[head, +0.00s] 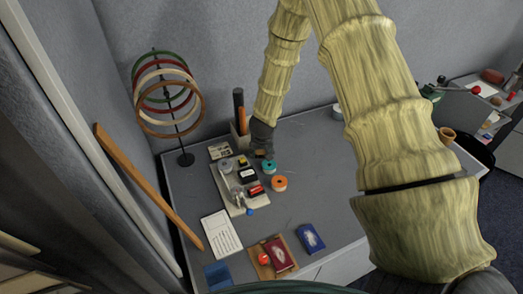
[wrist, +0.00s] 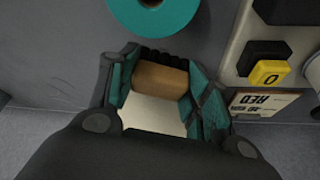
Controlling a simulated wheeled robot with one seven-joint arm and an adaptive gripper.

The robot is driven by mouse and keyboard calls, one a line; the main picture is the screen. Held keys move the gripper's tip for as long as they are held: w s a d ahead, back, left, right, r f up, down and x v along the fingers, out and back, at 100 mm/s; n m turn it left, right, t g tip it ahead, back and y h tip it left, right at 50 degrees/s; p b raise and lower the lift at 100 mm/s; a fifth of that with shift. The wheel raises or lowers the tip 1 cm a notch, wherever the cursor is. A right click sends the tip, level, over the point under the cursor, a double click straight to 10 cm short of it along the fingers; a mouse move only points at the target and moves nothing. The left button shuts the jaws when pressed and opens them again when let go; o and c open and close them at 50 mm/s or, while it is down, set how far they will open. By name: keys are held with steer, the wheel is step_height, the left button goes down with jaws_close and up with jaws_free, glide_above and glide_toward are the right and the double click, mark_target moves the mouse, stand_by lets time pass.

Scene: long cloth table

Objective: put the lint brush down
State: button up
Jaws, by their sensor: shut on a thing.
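The lint brush (wrist: 158,80) shows in the wrist view as a brown block with a dark bristled edge, between the teal-padded fingers of my gripper (wrist: 160,92). The gripper is shut on it. In the head view my gripper (head: 263,150) is low over the back of the grey table (head: 330,190), behind the teal spool. Only a small bit of the brush shows there. A pale surface also shows between the fingers in the wrist view; I cannot tell what it belongs to. Whether the brush touches the table is not clear.
A teal spool (head: 269,167) is close by, with an orange spool (head: 279,183) nearer the front. A pale panel with buttons (head: 235,208) lies to the left.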

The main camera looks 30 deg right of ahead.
steer(key=shift+f, duration=0.1)
steer(key=o, duration=1)
steer(key=shift+r, duration=0.35)
steer(key=b+v, duration=0.2)
steer(key=v, duration=0.9)
steer(key=shift+s+r, duration=0.1)
steer(key=shift+r, duration=0.15)
